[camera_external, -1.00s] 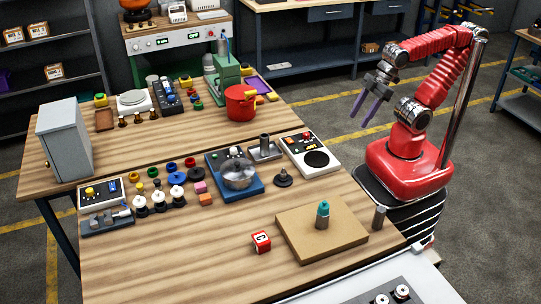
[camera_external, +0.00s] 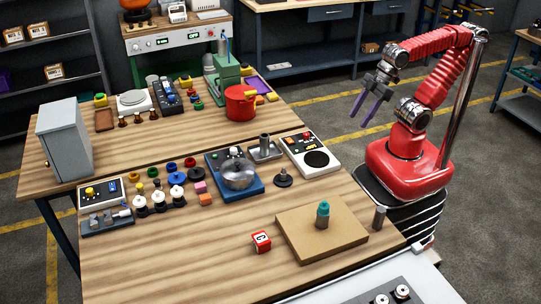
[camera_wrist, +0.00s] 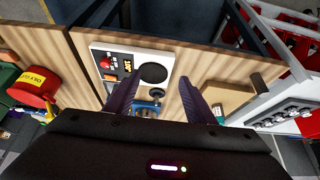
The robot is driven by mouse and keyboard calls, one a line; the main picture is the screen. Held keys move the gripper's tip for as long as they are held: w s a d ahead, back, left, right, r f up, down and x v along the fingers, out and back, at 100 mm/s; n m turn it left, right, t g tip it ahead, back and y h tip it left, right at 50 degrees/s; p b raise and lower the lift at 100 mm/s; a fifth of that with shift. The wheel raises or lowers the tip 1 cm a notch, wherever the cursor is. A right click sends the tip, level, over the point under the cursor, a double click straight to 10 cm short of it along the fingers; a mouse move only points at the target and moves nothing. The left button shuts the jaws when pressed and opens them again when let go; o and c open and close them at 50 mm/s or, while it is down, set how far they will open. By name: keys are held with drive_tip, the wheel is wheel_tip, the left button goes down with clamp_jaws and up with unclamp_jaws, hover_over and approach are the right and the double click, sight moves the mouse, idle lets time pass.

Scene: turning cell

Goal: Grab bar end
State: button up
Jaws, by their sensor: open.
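My gripper (camera_external: 361,122) is open and empty, held in the air at the right, beyond the benches' right edge. Its two purple fingers also show wide apart in the wrist view (camera_wrist: 160,80). A plain grey cylinder (camera_external: 380,218) stands upright at the near bench's right edge, well away from the fingers. A short grey cylinder with a teal top (camera_external: 323,219) stands on a tan board (camera_external: 292,230). I cannot tell for sure which of the two is the bar end. In the wrist view, a dark cylinder (camera_wrist: 257,81) shows at the bench edge, right of the fingers.
A white panel with a black disc (camera_external: 311,157), a blue device with a silver bowl (camera_external: 238,178) and a red-and-white cube (camera_external: 261,242) are on the near bench. A red pot (camera_external: 240,103) stands on the far bench. The near bench's front left is clear.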

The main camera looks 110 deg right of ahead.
drive_tip(key=shift+c, duration=0.4)
drive_tip(key=s+a+f+n+g+h, duration=0.1)
drive_tip(key=a+f+n+h, duration=0.1)
drive_tip(key=a+f+n, duration=0.55)
drive_tip(key=s+a+f+n+h, duration=0.1)
drive_tip(key=a+f+n, duration=0.4)
drive_tip(key=a+n, duration=0.55)
drive_tip(key=w+a+r+n+t+y, duration=0.1)
drive_tip(key=w+a+n+t, duration=0.2)
drive_tip(key=a+n, duration=0.5)
drive_tip(key=w+a+r+n+t+y, duration=0.1)
drive_tip(key=w+a+r+n+t, duration=0.1)
drive_tip(key=a+n+t, duration=0.4)
drive_tip(key=w+a+n, duration=0.1)
drive_tip(key=a+n, duration=0.1)
drive_tip(key=n, duration=0.1)
drive_tip(key=shift+a+n+y, duration=0.25)
drive_tip(key=shift+n+y, duration=0.05)
